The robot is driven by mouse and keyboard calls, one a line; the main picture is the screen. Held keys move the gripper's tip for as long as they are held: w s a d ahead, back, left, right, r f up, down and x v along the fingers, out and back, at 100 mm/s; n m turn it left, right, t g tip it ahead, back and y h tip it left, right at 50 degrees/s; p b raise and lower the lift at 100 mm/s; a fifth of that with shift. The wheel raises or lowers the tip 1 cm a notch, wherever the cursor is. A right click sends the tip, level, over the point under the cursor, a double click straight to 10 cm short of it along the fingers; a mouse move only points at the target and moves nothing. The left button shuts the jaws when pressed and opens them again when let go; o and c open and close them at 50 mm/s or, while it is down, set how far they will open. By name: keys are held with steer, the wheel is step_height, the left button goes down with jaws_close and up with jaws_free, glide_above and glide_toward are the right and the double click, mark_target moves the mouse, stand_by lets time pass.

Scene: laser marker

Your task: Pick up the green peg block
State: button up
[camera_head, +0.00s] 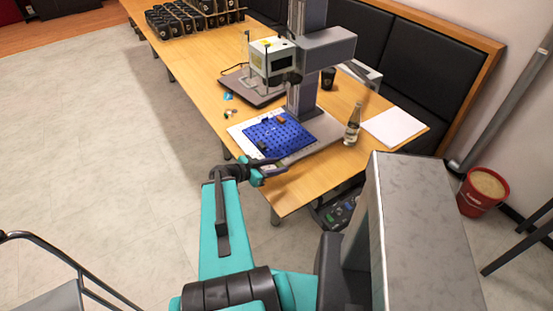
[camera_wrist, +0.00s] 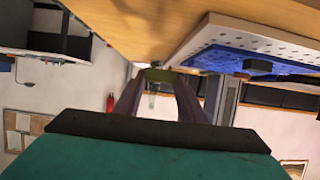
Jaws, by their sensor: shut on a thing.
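My gripper (camera_head: 268,165) is at the near edge of the table, just in front of the blue pegboard (camera_head: 284,131). In the wrist view its two fingers (camera_wrist: 163,75) are closed on a small olive-green piece (camera_wrist: 165,75), which looks like the green peg block. The fingers hide part of it, and I cannot make it out in the head view. The held piece is seen against the table's underside-up view, apart from the blue board (camera_wrist: 225,60).
A laser marker (camera_head: 271,57) on a grey column (camera_head: 303,95) stands behind the board. A glass bottle (camera_head: 352,124), white paper (camera_head: 394,127) and a black cup (camera_head: 328,78) are to the right. Small coloured pieces (camera_head: 230,112) lie left of the board. A red bucket (camera_head: 482,192) stands on the floor.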

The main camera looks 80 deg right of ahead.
steer(key=a+p, duration=0.1)
steer(key=p, duration=0.1)
steer(key=a+p, duration=0.1)
steer(key=p, duration=0.1)
steer(key=shift+s+a+r, duration=0.2)
steer(key=shift+s+a, duration=0.05)
steer(key=shift+a, duration=0.1)
stand_by(0.3)
stand_by(0.4)
